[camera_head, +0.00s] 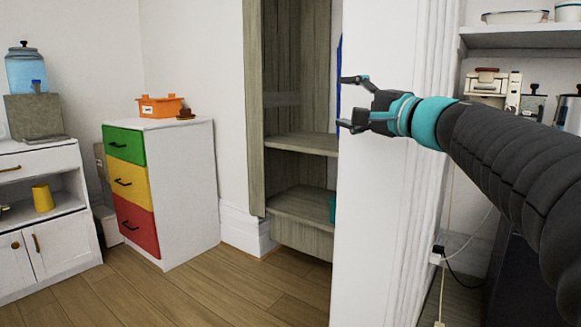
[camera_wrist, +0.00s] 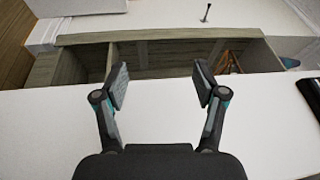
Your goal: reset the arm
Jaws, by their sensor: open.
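My gripper (camera_head: 348,102) is at the end of my arm, which reaches in from the right in the head view. It is open and empty, pointing left, in front of the white wall end and the wooden shelf unit. In the wrist view my gripper (camera_wrist: 160,85) shows two dark fingers spread apart with nothing between them. Beyond the fingers in that view are a white surface and the wooden shelf unit (camera_wrist: 80,40).
A white drawer unit (camera_head: 190,190) with green, yellow and red fronts carries an orange basket (camera_head: 160,108). A white cabinet (camera_head: 45,165) with a blue water dispenser (camera_head: 26,72) stands left. The white wall end (camera_head: 375,220) is close by my arm. Wooden floor (camera_head: 240,290) is clear.

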